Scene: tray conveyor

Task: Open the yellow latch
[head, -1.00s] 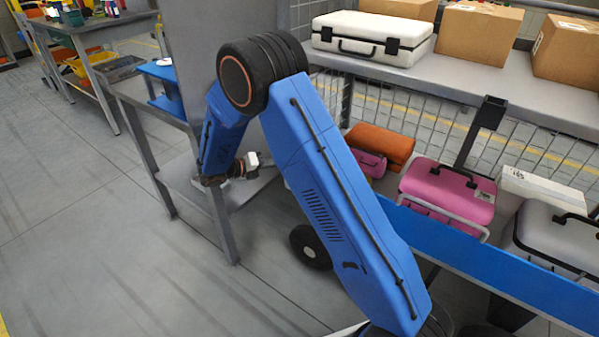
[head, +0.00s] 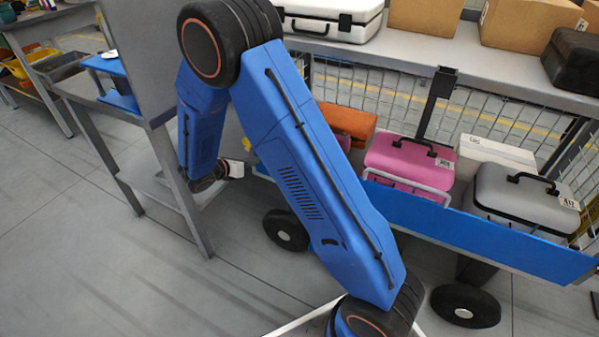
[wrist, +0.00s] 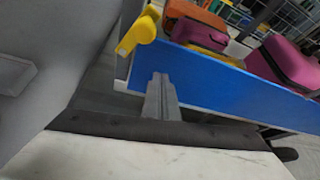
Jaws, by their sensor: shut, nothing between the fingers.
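The yellow latch (wrist: 138,34) shows in the wrist view at the upper left, at the left end of the cart's blue side panel (wrist: 225,82). My gripper (wrist: 160,80) is shut and empty. Its fingertips lie below and a little right of the latch in that view, apart from it, in front of the blue panel. In the head view the blue panel (head: 480,238) runs along the cart's near side.
The cart carries a pink case (head: 408,166), a grey case (head: 525,200), a white box (head: 497,153) and an orange case (head: 348,122). A shelf (head: 460,75) with boxes stands behind. A grey-framed table (head: 140,112) stands left. Open floor (head: 90,260) lies at front left.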

